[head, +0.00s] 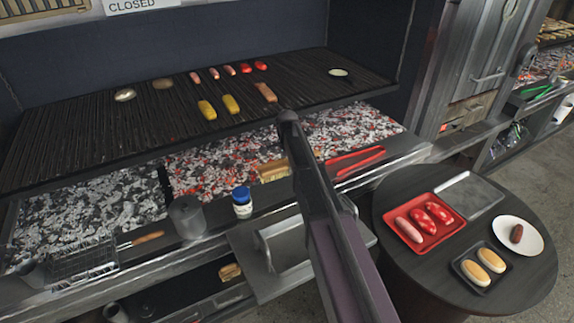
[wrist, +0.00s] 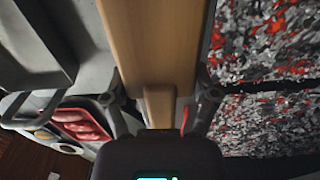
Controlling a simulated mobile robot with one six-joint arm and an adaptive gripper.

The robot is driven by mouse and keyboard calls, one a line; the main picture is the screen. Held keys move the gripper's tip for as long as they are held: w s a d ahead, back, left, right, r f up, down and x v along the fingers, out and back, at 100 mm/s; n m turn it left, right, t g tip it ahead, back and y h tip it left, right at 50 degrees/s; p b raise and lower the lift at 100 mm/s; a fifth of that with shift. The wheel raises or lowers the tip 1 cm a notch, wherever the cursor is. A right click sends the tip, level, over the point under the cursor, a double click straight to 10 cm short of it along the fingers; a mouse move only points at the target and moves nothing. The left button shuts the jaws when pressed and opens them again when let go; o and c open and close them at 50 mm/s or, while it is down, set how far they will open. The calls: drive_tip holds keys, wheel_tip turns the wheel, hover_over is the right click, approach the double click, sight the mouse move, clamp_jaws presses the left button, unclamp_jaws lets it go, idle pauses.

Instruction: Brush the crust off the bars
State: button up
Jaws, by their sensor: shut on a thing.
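My gripper (wrist: 160,105) is shut on a wooden brush (wrist: 155,45), with one finger on each side of its pale wood. In the head view part of the brush (head: 272,170) shows low over the embers' front edge, left of my arm, which hides the gripper. Its bristles are not visible. The grill bars (head: 90,115) lie above and behind the brush, dark and ridged. I cannot make out the crust on them with certainty.
Several sausages, yellow pieces (head: 231,104) and a small pale dish (head: 339,73) are on the bars. Glowing embers (head: 225,160) lie below. A round table (head: 400,190) holds trays at right.

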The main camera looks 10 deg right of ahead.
drive_tip(key=o, duration=0.8)
drive_tip(key=shift+c, duration=0.2)
drive_tip(key=c, duration=0.4)
drive_tip(key=shift+d, duration=0.1)
drive_tip(key=shift+c, duration=0.2)
